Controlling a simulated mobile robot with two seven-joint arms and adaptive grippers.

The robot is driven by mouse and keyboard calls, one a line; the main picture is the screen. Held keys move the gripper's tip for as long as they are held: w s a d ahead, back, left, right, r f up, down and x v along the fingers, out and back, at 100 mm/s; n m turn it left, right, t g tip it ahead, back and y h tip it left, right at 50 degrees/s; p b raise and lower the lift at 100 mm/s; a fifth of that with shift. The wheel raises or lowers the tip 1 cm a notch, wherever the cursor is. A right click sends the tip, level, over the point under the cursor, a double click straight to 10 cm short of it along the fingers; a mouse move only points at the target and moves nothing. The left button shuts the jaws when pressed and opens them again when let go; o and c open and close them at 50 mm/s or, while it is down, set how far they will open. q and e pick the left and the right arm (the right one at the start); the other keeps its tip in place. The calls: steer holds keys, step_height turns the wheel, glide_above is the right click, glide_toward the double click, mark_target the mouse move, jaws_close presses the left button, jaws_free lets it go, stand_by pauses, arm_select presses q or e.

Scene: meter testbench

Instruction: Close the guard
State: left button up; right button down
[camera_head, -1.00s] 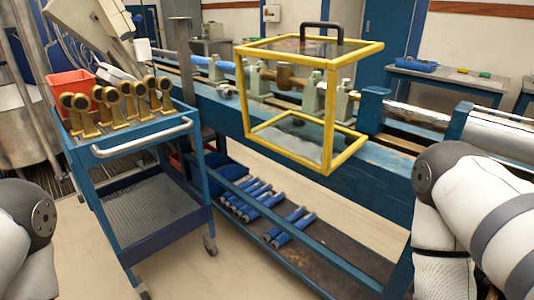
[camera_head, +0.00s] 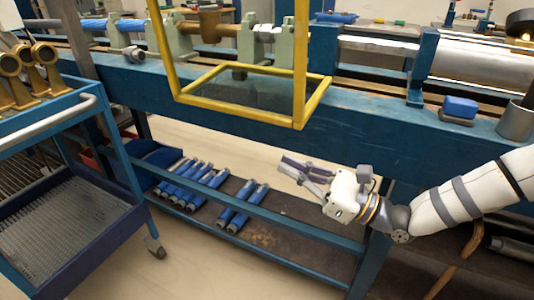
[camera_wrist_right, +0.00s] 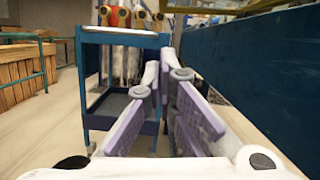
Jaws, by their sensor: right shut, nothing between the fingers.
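The guard (camera_head: 301,60) is a yellow-framed box with clear panels on the blue testbench (camera_head: 345,130). Its lower frame hangs over the bench's front edge, and its top is out of the head view. A brown meter (camera_head: 208,25) shows through the frame on the bench line. My right gripper (camera_head: 284,168) is in front of the bench, below and to the right of the guard's lower front corner, apart from it. Its purple fingers point left and it is empty and shut. In the right wrist view the fingers (camera_wrist_right: 160,95) point towards a blue cart. My left gripper is not in view.
The blue cart (camera_head: 75,115) with brass meters stands at the left. Blue cylinders (camera_head: 195,185) lie on the bench's lower shelf (camera_head: 265,235). A blue block (camera_head: 460,108) and a metal cup (camera_head: 517,120) are on the bench at the right.

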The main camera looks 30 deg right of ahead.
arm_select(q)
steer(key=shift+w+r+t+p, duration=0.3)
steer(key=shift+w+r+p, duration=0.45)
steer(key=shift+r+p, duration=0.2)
arm_select(e)
steer(key=w+a+r, duration=0.6)
steer(key=shift+w, duration=0.15)
steer(key=shift+r, duration=0.1)
